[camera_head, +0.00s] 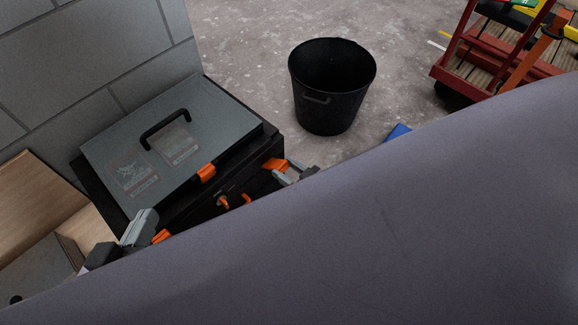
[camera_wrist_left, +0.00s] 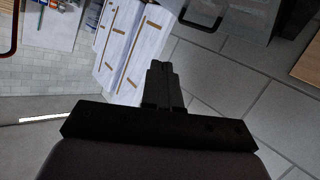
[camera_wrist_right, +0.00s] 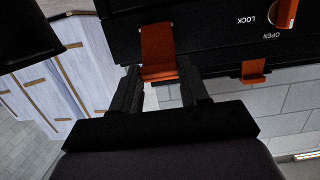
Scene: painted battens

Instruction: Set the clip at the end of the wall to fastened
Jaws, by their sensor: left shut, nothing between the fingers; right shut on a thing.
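The black toolbox (camera_head: 175,213) with a grey lid stands against the block wall. Orange clips sit along its front wall. The clip at the wall's right end (camera_head: 274,164) is beside my right gripper (camera_head: 290,172). In the right wrist view this clip (camera_wrist_right: 158,45) reaches between the fingers of my right gripper (camera_wrist_right: 160,88), which is shut on it. Whether the clip is latched I cannot tell. Another clip (camera_head: 206,172) is at the lid's front edge, and one (camera_head: 161,236) at the left end. My left gripper (camera_head: 138,228) is shut and empty beside the left end.
A lock knob (camera_wrist_right: 287,12) marked LOCK and OPEN is on the toolbox front. A black bucket (camera_head: 328,110) stands on the floor behind right. A red cart (camera_head: 470,75) is at far right. Wooden boards (camera_head: 35,200) lie at left. My own body covers the lower right.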

